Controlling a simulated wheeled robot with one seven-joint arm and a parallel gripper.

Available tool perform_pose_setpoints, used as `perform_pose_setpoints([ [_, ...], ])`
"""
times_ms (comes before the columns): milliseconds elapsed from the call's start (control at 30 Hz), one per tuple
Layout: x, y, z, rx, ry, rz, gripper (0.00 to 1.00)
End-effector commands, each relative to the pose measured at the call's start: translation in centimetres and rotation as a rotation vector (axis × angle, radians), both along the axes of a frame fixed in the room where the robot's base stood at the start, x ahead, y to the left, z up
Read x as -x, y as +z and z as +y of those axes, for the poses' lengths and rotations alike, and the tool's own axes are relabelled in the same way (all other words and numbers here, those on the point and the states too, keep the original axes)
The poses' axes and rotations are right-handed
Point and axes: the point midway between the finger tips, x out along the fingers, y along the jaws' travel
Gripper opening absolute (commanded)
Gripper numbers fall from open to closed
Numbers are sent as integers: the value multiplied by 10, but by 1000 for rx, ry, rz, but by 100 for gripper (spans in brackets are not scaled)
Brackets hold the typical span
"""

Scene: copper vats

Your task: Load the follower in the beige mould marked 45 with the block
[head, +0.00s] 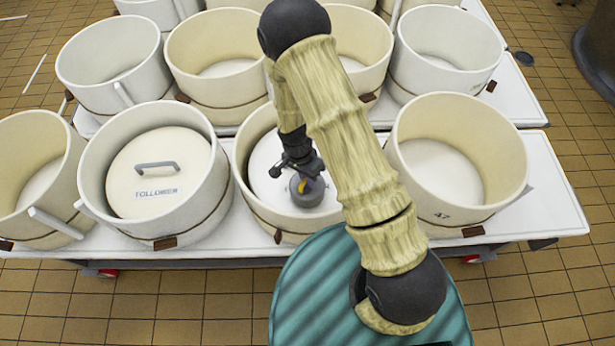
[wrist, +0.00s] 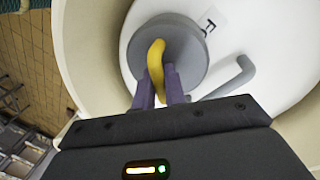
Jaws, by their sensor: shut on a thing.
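The block (head: 306,194) is a round grey weight with a yellow handle. My gripper (head: 303,179) is shut on that handle inside the middle front beige mould (head: 257,208). The wrist view also shows the block (wrist: 188,55), with my purple fingers (wrist: 160,88) around the yellow handle. The white follower (head: 264,158) lies inside this mould, under the block. Its grey bar handle (wrist: 238,78) and part of an "F" label show beside the block. I cannot tell whether the block touches the follower. My arm hides part of the mould, and no 45 is readable.
To the left, a white mould (head: 153,222) holds another follower (head: 158,172) lettered FOLLOWER. To the right, an empty beige mould (head: 458,195) is marked 47. More moulds stand behind on white tables (head: 550,205). High mould walls surround my gripper.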

Motion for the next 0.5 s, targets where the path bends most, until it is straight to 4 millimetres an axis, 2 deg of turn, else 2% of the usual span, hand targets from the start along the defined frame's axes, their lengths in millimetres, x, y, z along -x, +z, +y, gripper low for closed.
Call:
perform_pose_setpoints([
  [500, -1, -4, 0, 0, 0, -1, 0],
])
